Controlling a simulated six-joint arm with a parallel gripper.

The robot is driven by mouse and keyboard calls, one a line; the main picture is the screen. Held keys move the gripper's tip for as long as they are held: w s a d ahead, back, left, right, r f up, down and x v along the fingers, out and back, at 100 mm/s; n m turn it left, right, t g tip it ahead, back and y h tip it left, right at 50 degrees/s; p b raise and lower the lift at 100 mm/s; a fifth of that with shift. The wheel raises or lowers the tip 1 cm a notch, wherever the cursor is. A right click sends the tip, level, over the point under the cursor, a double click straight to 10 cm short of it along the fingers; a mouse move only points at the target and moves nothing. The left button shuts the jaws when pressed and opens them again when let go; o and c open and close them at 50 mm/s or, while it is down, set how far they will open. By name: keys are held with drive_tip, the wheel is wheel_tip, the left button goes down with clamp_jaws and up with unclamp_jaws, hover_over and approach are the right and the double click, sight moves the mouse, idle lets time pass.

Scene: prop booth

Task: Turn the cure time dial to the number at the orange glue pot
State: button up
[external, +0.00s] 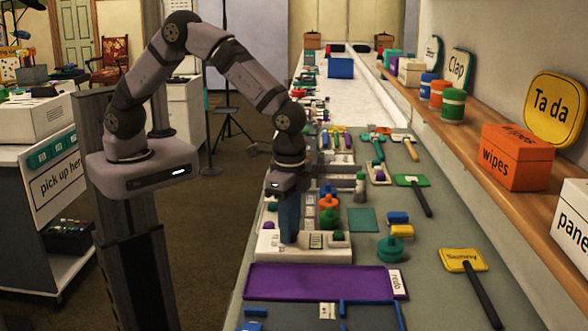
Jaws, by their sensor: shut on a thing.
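My gripper (288,232) points straight down at the left part of a white panel box (330,258) on the bench. Its jaws are shut at the box's top, where the cure time dial appears to be. The dial is hidden by the jaws, and its pointer and numbers cannot be read. A small orange pot (329,202), which looks like the orange glue pot, stands just behind the box to the right of my gripper. A blue one and a green one are close to it. Any number there is too small to read.
A purple tray (320,281) lies in front of the box. A green round pot (390,249) and a yellow paddle (463,260) are to the right. A shelf at the right holds an orange wipes box (517,158). Small items crowd the bench behind.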

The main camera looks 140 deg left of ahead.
drive_tip(key=n, duration=0.5)
drive_tip(key=shift+r+n, duration=0.1)
drive_tip(key=shift+n, duration=0.2)
drive_tip(key=n, duration=0.5)
drive_tip(key=shift+n, duration=0.4)
drive_tip(key=o, duration=1.1)
drive_tip(key=shift+c, duration=0.2)
drive_tip(key=shift+r+b, duration=0.8)
drive_tip(key=shift+r, duration=2.85)
